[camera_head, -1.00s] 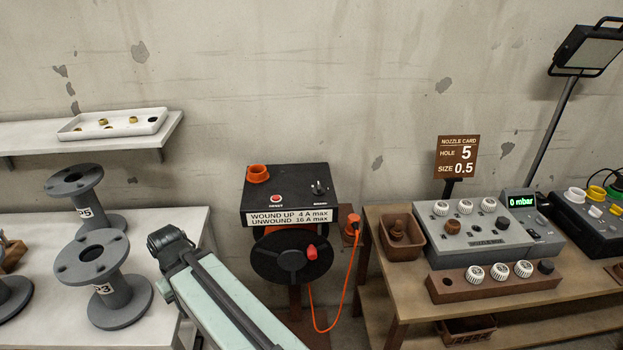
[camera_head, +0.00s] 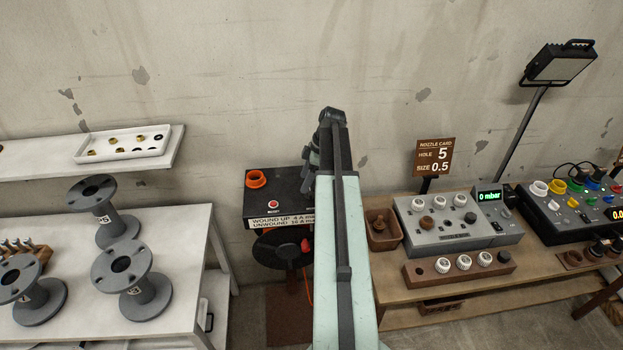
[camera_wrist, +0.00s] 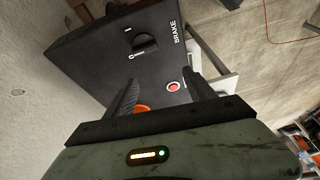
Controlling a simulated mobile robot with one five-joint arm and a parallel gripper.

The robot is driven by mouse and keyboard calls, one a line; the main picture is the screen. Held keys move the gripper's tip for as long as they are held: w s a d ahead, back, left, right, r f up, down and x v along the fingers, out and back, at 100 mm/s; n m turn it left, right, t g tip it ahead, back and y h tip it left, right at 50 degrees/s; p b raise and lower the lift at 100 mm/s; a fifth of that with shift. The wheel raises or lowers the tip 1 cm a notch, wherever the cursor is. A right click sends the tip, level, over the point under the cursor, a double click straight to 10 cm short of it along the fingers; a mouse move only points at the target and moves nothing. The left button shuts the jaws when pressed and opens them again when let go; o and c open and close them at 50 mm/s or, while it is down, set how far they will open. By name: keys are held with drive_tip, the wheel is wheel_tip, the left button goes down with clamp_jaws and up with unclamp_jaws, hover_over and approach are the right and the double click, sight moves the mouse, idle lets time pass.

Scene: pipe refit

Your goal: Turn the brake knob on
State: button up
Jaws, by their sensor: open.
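The brake knob (camera_wrist: 146,43) is a black round knob on the dark top of the reel box (camera_head: 285,198), beside the word BRAKE in the wrist view. Small white marks lie around it; its exact setting is too small to tell. In the head view my arm hides the knob. My gripper (camera_wrist: 161,70) is open and empty above the box. Its fingers point toward the top face, with the knob ahead, beyond the fingertips and apart from them. The red reset button (camera_wrist: 173,86) shows between the fingers.
An orange ring (camera_head: 256,179) stands on the box, partly behind a finger in the wrist view. A crank reel (camera_head: 280,249) hangs below. The nozzle box (camera_head: 450,220) stands on the right bench. Grey spools (camera_head: 118,260) stand on the left table.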

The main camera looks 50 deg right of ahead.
sight(310, 191)
drive_tip(key=s+d+r+n, duration=0.1)
drive_tip(key=s+d, duration=0.2)
drive_tip(key=d, duration=0.2)
drive_tip(key=b+x, duration=0.7)
drive_tip(key=x, duration=0.1)
drive_tip(key=shift+w+a+r, duration=0.1)
drive_tip(key=shift+w+a, duration=0.1)
drive_tip(key=shift+w, duration=0.15)
drive_tip(key=shift+r+t, duration=0.15)
drive_tip(key=shift+t, duration=0.15)
drive_tip(key=shift+c, duration=0.3)
drive_tip(key=c, duration=1.3)
